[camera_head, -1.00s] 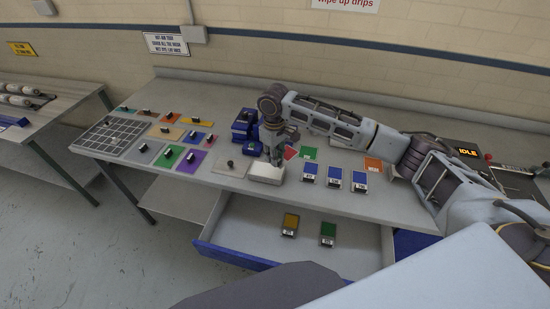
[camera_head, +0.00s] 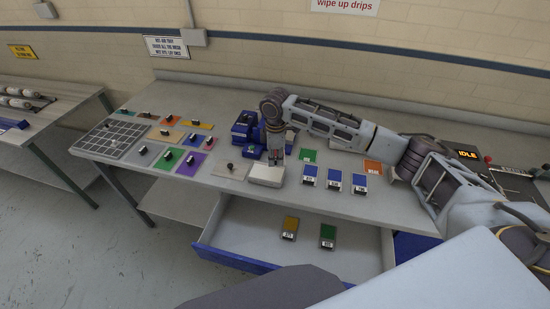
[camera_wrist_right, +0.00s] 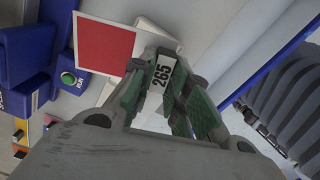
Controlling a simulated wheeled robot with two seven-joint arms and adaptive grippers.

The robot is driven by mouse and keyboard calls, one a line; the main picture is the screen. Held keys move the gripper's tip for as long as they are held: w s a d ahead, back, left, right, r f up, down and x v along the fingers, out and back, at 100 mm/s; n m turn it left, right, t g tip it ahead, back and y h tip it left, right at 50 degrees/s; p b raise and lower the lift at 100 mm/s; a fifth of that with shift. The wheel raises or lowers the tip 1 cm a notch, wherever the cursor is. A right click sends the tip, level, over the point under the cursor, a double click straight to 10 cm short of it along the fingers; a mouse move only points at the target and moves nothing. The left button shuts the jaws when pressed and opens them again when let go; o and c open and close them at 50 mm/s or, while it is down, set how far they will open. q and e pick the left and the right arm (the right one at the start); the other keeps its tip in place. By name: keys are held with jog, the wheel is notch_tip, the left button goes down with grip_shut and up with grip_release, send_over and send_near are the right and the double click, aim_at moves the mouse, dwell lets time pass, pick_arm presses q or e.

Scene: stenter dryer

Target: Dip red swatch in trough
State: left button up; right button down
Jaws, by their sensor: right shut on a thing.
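My right gripper (camera_head: 276,160) is shut on the clip of the red swatch, which is labelled 265. The right wrist view shows the red swatch (camera_wrist_right: 104,42) as a flat red square with a white border, beyond the gripper's green-padded fingers (camera_wrist_right: 165,90). In the head view the swatch is hidden or edge-on. The gripper is just behind a low white block-like box (camera_head: 266,176) on the bench, which may be the trough; I cannot see into it. My left gripper is not in view.
Blue units (camera_head: 243,128) stand behind and left of the gripper. Several coloured swatches and a grid rack (camera_head: 108,138) are left. An open drawer (camera_head: 262,232) juts out below.

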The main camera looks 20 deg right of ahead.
aim_at(277, 180)
jog(key=n, duration=0.3)
jog(key=shift+w+d+f+n, duration=0.1)
jog(key=shift+d+f+n, duration=0.15)
jog(key=shift+n, duration=0.15)
jog(key=n, duration=0.4)
jog(key=shift+d+f, duration=0.1)
jog(key=shift+f, duration=0.05)
jog(key=n, duration=0.4)
jog(key=shift+f, duration=0.1)
jog(key=shift+d+n, duration=0.1)
jog(key=shift+n, duration=1.4)
jog(key=shift+f+b, duration=0.6)
jog(key=shift+f, duration=3.75)
